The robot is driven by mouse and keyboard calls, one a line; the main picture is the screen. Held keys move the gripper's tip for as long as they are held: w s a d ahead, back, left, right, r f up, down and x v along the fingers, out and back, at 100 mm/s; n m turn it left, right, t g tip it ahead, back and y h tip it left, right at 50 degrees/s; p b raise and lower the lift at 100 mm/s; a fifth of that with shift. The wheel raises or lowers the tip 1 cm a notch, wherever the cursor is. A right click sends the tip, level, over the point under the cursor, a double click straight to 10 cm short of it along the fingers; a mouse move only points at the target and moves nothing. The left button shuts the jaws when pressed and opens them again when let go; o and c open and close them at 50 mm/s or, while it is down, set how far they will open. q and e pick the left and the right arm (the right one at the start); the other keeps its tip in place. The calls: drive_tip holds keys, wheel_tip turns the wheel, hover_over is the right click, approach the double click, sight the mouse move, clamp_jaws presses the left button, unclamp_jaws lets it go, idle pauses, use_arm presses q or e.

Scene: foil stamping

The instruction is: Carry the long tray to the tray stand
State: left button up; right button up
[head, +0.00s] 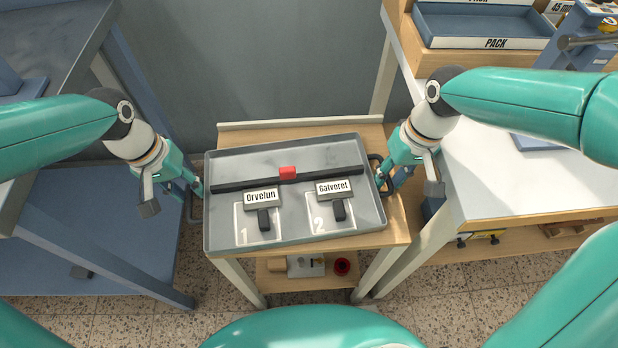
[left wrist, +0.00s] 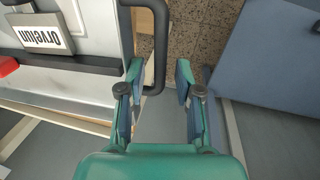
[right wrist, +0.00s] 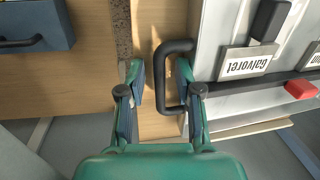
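The long grey tray (head: 290,228) lies flat on a small wooden table (head: 396,232). A dark bar with a red block (head: 288,173) crosses it. It holds two labelled pieces, Orvelun (head: 262,197) and Galvoret (head: 333,187), with dark grips, by areas 1 and 2. My left gripper (head: 195,190) is open at the tray's left end; the left dark handle (left wrist: 158,50) reaches between its fingertips. My right gripper (head: 388,182) is open at the right end; the outer bar of the right handle (right wrist: 161,75) lies between its fingers. I cannot tell which piece is the tray stand.
A blue-topped bench (head: 90,235) stands left and a white-topped workbench (head: 500,165) right, both close to my arms. The table's lower shelf (head: 275,284) holds small items, including a red ring. A PACK tray (head: 485,25) is at the back right. A grey wall closes off the back.

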drive_tip(key=shift+d, duration=0.1)
drive_tip(key=shift+r, duration=0.15)
drive_tip(key=shift+w+d+r, duration=0.1)
drive_tip(key=shift+r, duration=0.45)
use_arm(q)
wheel_tip(320, 180, up, 8)
drive_tip(key=a, duration=0.1)
drive_tip(key=shift+a, duration=0.2)
use_arm(e)
wheel_tip(320, 180, up, 6)
drive_tip(key=d, duration=0.1)
drive_tip(key=shift+r, duration=0.25)
use_arm(q)
drive_tip(key=shift+s+f, duration=0.1)
drive_tip(key=shift+f, duration=0.05)
